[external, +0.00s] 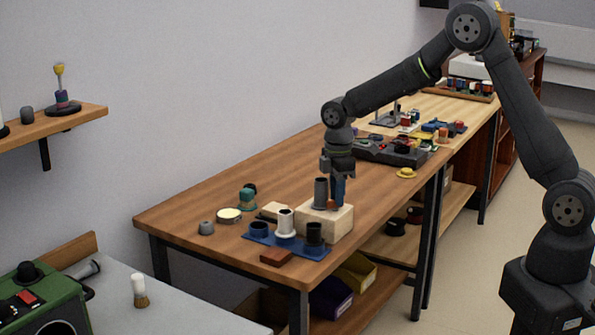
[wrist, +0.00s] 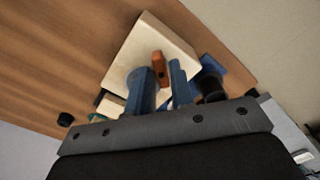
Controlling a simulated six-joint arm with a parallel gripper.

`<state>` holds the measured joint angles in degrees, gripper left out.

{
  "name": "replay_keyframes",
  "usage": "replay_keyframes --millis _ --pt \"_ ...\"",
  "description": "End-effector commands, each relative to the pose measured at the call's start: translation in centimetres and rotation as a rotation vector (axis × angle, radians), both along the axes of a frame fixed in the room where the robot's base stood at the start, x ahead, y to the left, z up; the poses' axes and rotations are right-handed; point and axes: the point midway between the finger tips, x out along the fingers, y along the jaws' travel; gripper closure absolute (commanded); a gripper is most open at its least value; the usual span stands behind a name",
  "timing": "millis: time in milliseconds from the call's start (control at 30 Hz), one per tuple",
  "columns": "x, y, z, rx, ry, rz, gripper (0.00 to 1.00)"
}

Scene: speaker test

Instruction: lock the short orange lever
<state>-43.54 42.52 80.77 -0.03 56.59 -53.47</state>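The short orange lever (external: 332,205) sits on a cream block (external: 338,224) near the front of the wooden table. In the wrist view the lever (wrist: 159,66) lies on the block's pale top (wrist: 135,62), pointing away from my gripper. My gripper (wrist: 165,72) points down at the block, its blue fingers apart with the lever's near end showing between and just beyond them. I cannot tell whether either finger touches the lever. In the external view my gripper (external: 338,203) is low over the block, partly covering the lever. A dark grey cylinder (external: 320,191) stands upright beside it.
A blue tray (external: 262,240) with several cylindrical parts lies just left of the block. A reddish-brown block (external: 276,257) is at the table's front edge. A dark grey device (external: 392,152) stands farther back.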

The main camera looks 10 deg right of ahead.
Motion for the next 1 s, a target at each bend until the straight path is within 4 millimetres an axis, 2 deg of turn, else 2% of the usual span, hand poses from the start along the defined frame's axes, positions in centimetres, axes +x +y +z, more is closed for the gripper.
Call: replay_keyframes --millis 100,367,500,767,1000 --pt "-0.01 -0.01 -0.67 0.0 0.0 0.0 0.79" --pt "0.0 0.0 -0.78 0.0 0.0 0.0 0.79" --pt "0.0 0.0 -0.76 0.0 0.0 0.0 1.0" --pt "0.0 0.0 -0.74 0.0 0.0 -0.009 1.0" --pt "-0.04 0.0 -0.74 -0.001 0.001 -0.094 1.0"
